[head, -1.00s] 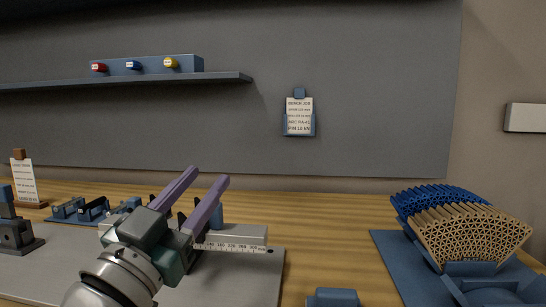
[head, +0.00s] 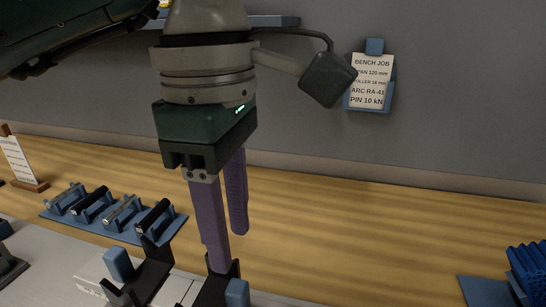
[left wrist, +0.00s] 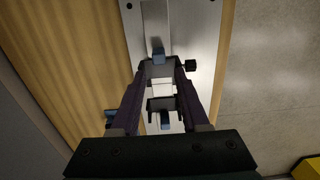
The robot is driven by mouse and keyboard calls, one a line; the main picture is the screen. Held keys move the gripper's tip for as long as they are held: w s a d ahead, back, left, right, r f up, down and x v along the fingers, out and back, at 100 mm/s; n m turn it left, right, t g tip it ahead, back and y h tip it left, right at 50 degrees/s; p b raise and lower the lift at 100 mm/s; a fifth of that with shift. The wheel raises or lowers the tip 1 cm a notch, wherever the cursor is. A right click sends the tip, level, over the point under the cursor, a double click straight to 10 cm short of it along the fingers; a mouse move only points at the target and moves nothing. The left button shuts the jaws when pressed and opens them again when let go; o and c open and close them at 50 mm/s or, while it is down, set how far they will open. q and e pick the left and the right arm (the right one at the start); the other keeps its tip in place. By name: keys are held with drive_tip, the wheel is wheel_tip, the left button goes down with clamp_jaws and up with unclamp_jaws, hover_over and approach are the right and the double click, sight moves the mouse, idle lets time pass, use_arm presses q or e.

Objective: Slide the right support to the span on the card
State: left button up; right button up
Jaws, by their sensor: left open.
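The card (head: 371,82) hangs on the back wall; its span line reads 120 mm. The right support (head: 214,292), black with a blue tab, stands at the bottom of the head view, partly hidden by a finger. The left support (head: 148,278) stands beside it on the pale rail (head: 88,287). My left gripper (head: 228,250) points down, open, its purple fingers at the right support. In the left wrist view the fingertips (left wrist: 161,76) lie on either side of a black support (left wrist: 146,68), with no clear grip. My right gripper is not in view.
A blue rack (head: 128,230) with several rollers lies behind the rail. A small card stand (head: 20,162) is at the left. Blue lattice (head: 530,268) sits at the far right. The wooden bench (head: 340,235) between is clear.

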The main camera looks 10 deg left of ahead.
sight(233, 286)
use_arm(q)
drive_tip(key=shift+w+a, duration=0.15)
drive_tip(key=shift+a, duration=0.2)
wheel_tip(233, 286, down, 10)
drive_tip(key=shift+d+r+p, duration=0.1)
drive_tip(key=shift+p, duration=0.4)
clamp_jaws()
